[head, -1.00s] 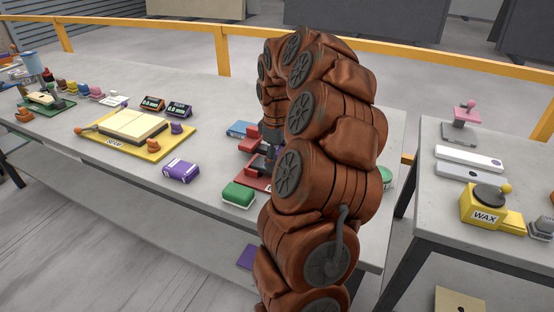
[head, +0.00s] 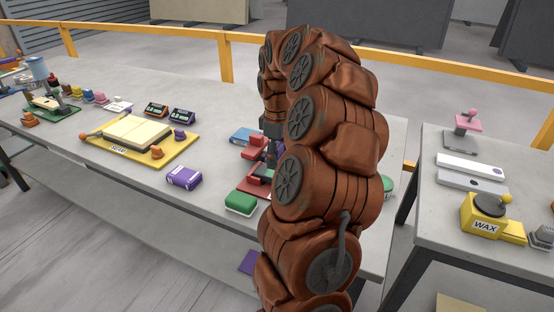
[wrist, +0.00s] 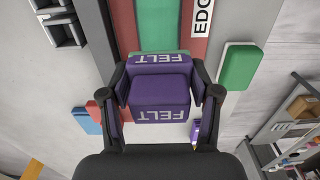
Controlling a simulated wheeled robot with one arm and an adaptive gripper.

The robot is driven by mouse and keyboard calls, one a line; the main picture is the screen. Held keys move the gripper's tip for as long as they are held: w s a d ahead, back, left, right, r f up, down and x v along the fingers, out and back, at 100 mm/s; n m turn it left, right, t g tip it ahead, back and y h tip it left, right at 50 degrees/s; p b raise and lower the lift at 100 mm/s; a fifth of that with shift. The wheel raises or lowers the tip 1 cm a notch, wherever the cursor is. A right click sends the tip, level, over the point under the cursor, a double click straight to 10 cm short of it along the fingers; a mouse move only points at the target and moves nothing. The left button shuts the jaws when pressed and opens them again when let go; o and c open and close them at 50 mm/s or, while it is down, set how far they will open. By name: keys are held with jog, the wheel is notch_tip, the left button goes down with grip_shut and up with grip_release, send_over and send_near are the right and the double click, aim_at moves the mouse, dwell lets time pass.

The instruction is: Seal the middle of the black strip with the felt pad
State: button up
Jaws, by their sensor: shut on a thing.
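My gripper (wrist: 160,92) is shut on the purple felt pad (wrist: 158,93), which has FELT printed in white, in the wrist view. The pad is held between the two dark fingers, over a green band with red bands beside it. A dark band (wrist: 92,30) runs along the left of these; I cannot tell whether it is the black strip. The pad hides what lies under it, and contact cannot be told.
A green-topped block (head: 241,202) and a purple box (head: 184,178) stand on the table near the red base. A yellow board (head: 165,155) lies farther left. A second table at right holds a yellow wax pot (head: 478,225). Bare tabletop lies between the purple box and the front edge.

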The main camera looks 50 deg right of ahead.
jog(key=shift+r, duration=0.8)
jog(key=shift+r, duration=0.1)
jog(key=shift+r+p, duration=0.75)
jog(key=shift+r, duration=0.6)
